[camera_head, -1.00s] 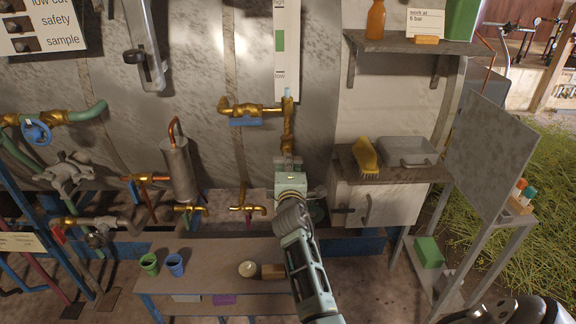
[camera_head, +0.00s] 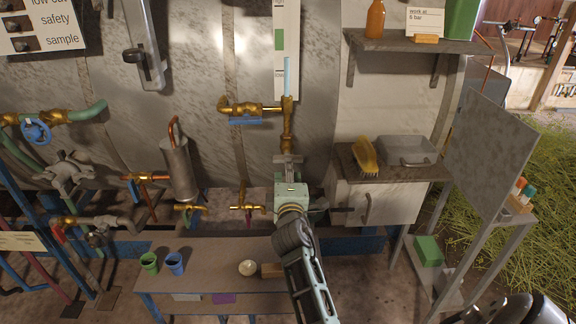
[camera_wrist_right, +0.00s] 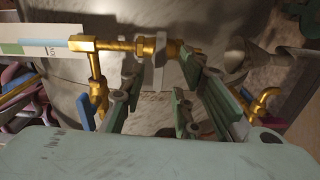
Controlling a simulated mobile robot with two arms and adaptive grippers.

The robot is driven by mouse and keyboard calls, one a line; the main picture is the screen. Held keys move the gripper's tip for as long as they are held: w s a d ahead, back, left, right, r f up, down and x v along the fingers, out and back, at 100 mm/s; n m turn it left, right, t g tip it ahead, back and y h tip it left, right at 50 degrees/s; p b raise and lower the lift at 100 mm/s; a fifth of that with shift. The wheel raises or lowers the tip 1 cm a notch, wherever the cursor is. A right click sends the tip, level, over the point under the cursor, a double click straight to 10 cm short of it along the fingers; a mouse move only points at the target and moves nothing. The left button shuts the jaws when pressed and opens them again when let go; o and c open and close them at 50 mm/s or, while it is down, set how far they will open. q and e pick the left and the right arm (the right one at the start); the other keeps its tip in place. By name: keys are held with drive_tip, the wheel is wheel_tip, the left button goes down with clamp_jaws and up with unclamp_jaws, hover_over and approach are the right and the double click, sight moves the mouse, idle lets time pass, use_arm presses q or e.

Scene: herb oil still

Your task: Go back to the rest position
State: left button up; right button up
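My right gripper (camera_head: 288,160) is in front of the steel vessel, just below a vertical brass fitting (camera_head: 287,130) under the gauge. In the right wrist view the gripper (camera_wrist_right: 162,88) has its green fingers spread apart. A grey lever (camera_wrist_right: 159,66) on the brass pipe (camera_wrist_right: 122,45) shows beyond and between the fingers; I cannot tell whether they touch it. Nothing is held. A light blue column (camera_head: 287,76) stands in the gauge (camera_head: 280,40).
A low bench (camera_head: 215,255) below holds a green cup (camera_head: 149,263), a blue cup (camera_head: 175,264) and a pale bowl (camera_head: 248,268). At right are a cabinet (camera_head: 385,205) with a yellow brush (camera_head: 364,155) and a shelf (camera_head: 415,46). Brass valves and pipes crowd the left.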

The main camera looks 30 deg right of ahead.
drive_tip(key=v, duration=0.2)
drive_tip(key=shift+s+a, duration=0.1)
drive_tip(key=shift+s, duration=0.15)
